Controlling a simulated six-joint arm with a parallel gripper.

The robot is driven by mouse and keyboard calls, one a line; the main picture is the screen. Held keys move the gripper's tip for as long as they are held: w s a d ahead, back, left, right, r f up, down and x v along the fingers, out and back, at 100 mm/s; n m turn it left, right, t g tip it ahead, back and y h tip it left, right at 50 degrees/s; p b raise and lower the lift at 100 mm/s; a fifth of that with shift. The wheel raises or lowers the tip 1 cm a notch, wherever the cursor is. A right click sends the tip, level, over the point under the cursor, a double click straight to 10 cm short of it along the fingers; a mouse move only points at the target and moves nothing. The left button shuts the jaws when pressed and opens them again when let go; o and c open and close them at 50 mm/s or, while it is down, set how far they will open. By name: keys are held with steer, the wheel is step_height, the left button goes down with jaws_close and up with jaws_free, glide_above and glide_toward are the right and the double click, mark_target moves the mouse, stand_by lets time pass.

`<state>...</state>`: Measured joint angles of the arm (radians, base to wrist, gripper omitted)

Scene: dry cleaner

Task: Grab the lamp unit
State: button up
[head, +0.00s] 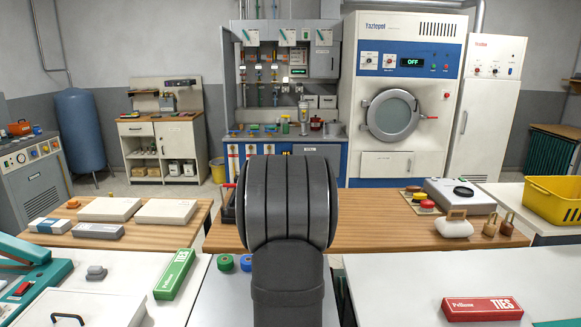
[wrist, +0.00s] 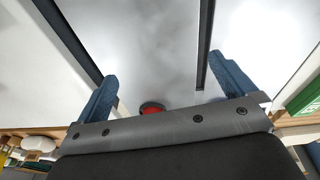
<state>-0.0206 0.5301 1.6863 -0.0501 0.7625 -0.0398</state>
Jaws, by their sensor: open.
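In the wrist view, a small round red thing with a dark rim (wrist: 152,108) lies on the grey surface, partly hidden by my gripper's body. It may be the lamp unit, but too little of it shows to be sure. My gripper (wrist: 162,68) is open, with its two blue fingers wide apart and nothing held between them. The red thing shows between the finger bases, nearer the left finger; I cannot tell its height relative to them. In the head view my arm hides the gripper and the red thing.
A wooden counter (head: 370,225) runs behind. The right worktop is largely clear.

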steer(key=c, duration=0.6)
